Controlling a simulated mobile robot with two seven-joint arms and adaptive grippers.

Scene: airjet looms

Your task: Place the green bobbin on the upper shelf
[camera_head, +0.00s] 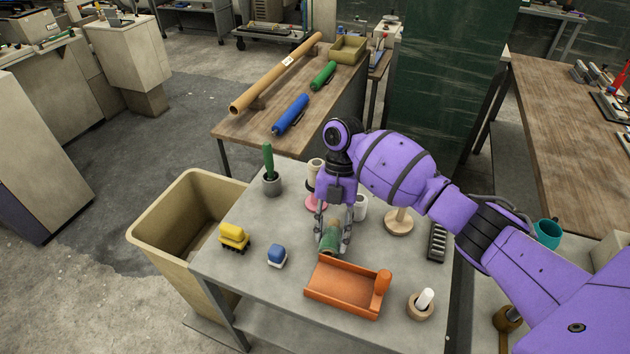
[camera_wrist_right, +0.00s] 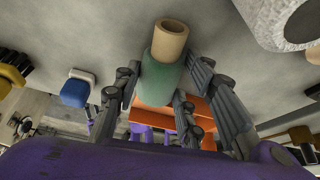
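The green bobbin (camera_head: 329,242) with a tan end is at the middle of the grey table, just behind the orange tray. My right gripper (camera_head: 332,238) points down with its fingers on either side of it. In the right wrist view the bobbin (camera_wrist_right: 160,72) lies between the finger pads (camera_wrist_right: 163,88), its tan end beyond the fingertips. The pads are close to its sides, but I cannot tell whether they press on it. My left gripper is not in view. I cannot make out an upper shelf.
A tan bin (camera_head: 165,232) stands left of the table.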

